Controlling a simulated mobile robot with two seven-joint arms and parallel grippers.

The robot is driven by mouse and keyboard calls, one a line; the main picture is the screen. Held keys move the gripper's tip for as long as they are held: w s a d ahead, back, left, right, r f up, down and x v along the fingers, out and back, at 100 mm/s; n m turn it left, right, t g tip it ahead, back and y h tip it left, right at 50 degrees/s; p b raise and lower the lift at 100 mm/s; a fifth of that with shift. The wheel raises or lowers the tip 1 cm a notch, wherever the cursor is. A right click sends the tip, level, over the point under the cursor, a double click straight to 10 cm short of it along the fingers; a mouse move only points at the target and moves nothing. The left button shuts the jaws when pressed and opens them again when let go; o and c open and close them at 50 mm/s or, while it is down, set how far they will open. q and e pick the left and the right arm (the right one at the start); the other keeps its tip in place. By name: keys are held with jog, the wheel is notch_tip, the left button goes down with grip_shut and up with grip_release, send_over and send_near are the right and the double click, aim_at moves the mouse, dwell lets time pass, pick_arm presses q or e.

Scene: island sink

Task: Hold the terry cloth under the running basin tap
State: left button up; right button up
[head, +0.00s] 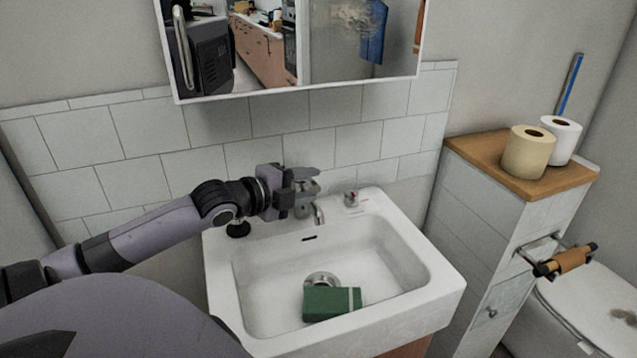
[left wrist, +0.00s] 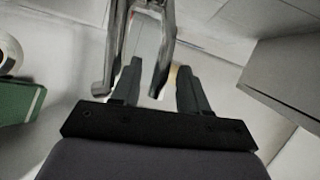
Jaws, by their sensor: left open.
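A green, block-shaped folded piece with a pale band, which looks like the terry cloth (head: 328,303), lies in the white basin (head: 250,277) beside the drain. Its edge also shows in the left wrist view (left wrist: 18,112). The metal basin tap (head: 319,214) stands on the basin's back rim; I see no water stream from it. My left gripper (head: 314,182) is open at the tap, above the back rim. In the left wrist view my left gripper's fingers (left wrist: 157,82) are apart, with metal tap parts (left wrist: 166,50) ahead and between them. My right gripper is not in view.
A mirror (head: 365,45) hangs above the tiled wall behind the basin. To the right, a cabinet with a wooden top (head: 488,153) holds two paper rolls (head: 527,153), with a rail (head: 545,250) on its side. A toilet (head: 590,310) stands at far right.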

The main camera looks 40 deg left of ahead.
aim_at(308, 185)
pick_arm(q)
jog(key=shift+x, duration=1.8)
grip_shut()
